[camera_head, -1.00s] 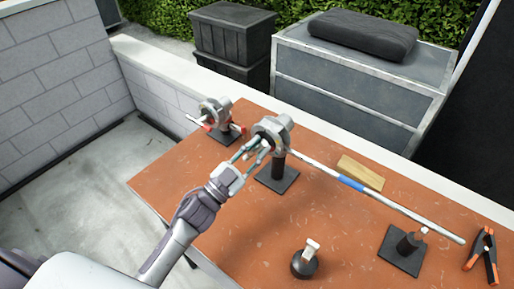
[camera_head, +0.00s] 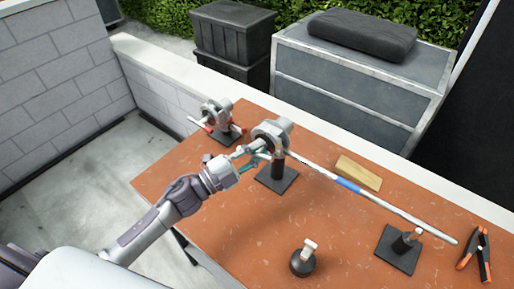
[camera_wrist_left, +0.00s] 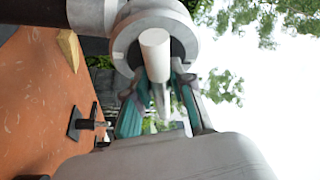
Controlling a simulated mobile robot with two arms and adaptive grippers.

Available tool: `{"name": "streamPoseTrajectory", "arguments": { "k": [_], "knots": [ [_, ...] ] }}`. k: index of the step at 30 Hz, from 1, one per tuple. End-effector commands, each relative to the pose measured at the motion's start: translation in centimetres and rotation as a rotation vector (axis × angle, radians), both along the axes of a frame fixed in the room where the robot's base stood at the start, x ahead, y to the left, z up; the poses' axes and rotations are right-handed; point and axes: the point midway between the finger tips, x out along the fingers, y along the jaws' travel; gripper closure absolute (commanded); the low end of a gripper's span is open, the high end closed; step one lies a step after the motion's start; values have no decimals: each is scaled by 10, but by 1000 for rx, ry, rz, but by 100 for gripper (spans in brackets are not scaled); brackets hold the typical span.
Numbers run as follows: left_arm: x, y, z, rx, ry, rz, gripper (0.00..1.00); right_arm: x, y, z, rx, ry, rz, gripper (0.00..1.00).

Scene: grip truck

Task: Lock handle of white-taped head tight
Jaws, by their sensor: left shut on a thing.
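A grey grip head (camera_head: 270,134) sits on a black post with a square base (camera_head: 275,179), mid-table. It shows close up in the wrist view as a grey ring (camera_wrist_left: 128,40) with a white cylinder (camera_wrist_left: 156,52) in its opening. My left gripper (camera_head: 257,158), with teal fingers, is at the near-left side of this head. In the wrist view my left gripper (camera_wrist_left: 158,98) has a finger on each side of the handle (camera_wrist_left: 163,100) and is shut on it. White tape is not clearly readable in the head view. My right gripper is not in view.
A second head (camera_head: 217,113) with red-tipped handles stands behind to the left. A long silver pole (camera_head: 400,213) with a blue band runs right from the middle head. A wooden block (camera_head: 358,173), small stands and an orange-tipped clamp (camera_head: 478,247) are on the table.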

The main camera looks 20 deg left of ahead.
Motion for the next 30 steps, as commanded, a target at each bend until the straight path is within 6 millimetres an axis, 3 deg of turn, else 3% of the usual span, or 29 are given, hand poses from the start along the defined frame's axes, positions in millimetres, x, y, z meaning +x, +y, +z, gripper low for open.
{"name": "streamPoseTrajectory", "arguments": {
  "k": [9, 25, 26, 30],
  "knots": [
    [0, 0, 0, 112, -39, 1, 100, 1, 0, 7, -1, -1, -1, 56],
    [0, 0, -1, 130, -45, 1, 100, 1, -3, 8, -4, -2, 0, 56],
    [0, 0, -1, 130, -45, 1, 72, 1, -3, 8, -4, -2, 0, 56],
    [0, 0, -1, 130, -46, 0, 52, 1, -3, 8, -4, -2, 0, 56]
  ]
}}
